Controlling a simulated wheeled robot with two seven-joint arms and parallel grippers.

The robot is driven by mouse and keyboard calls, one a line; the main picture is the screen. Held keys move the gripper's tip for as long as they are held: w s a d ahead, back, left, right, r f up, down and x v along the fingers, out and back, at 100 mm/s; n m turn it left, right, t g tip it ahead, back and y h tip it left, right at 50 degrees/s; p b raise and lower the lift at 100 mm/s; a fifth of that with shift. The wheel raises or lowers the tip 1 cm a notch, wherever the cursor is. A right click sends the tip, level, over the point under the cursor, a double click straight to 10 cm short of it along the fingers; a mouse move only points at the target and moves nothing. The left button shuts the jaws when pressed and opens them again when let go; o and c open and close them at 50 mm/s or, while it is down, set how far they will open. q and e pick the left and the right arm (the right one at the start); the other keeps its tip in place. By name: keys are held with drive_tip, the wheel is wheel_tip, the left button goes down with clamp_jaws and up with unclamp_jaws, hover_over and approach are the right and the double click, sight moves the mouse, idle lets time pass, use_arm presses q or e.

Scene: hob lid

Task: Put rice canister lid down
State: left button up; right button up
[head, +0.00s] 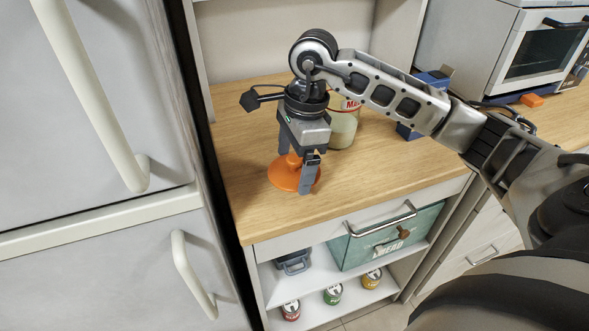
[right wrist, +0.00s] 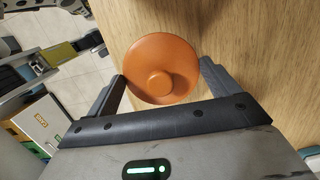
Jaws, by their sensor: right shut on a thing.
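The orange round lid (head: 279,178) with a centre knob is at the wood counter, low and flat; I cannot tell if it touches the surface. It also shows in the right wrist view (right wrist: 160,52), between the two fingers. My right gripper (head: 295,170) points down and is shut on the lid, its fingers at opposite sides. A clear canister (head: 342,130) with pale contents and a red-and-white label stands just behind the gripper; its top is partly hidden by my arm. My left gripper is not in view.
A fridge (head: 95,120) stands close on the left. A blue object (head: 428,95) and a white toaster oven (head: 540,60) are on the counter to the right. Bare counter (head: 390,165) lies right of the lid. A teal crate (head: 385,240) and several cans are on shelves below.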

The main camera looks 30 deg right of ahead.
sight(295, 170)
drive_tip(key=shift+f+p, duration=0.45)
drive_tip(key=shift+f, duration=1.2)
drive_tip(key=shift+f, duration=0.15)
drive_tip(key=o, duration=0.7)
drive_tip(key=shift+o, duration=0.2)
drive_tip(key=shift+r, duration=0.3)
wheel_tip(295, 170, up, 12)
drive_tip(key=d, duration=0.2)
drive_tip(key=shift+s+f+b, duration=0.15)
drive_tip(key=shift+b, duration=0.25)
drive_tip(key=shift+s+a+f, duration=0.1)
